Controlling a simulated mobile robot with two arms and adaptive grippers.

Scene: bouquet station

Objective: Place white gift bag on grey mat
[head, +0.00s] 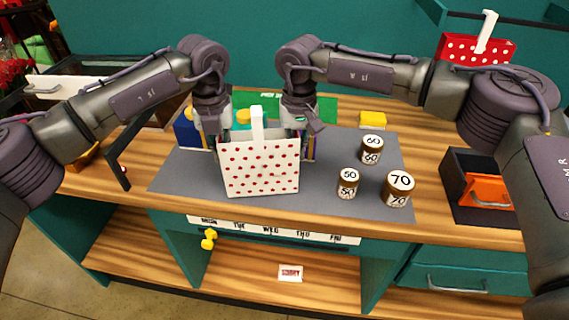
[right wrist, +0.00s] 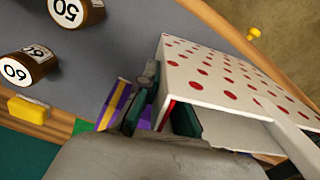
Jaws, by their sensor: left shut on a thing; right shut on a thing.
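The white gift bag (head: 262,172) has red dots and a tall white handle. It is upright over the front left part of the grey mat (head: 320,195); I cannot tell whether its base touches the mat. My left gripper (head: 222,132) is shut on the bag's left side near the top. My right gripper (head: 298,132) is shut on its right side near the top. In the right wrist view the bag (right wrist: 230,85) shows its open top beside the right gripper's fingers (right wrist: 145,100). The mat behind the bag is partly hidden.
Jars marked 60 (head: 372,150), 50 (head: 348,184) and 70 (head: 397,189) stand on the mat's right part. A yellow block (head: 372,119) lies behind them. A dark tray with an orange item (head: 488,191) is at right. A red dotted bag (head: 474,49) is back right.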

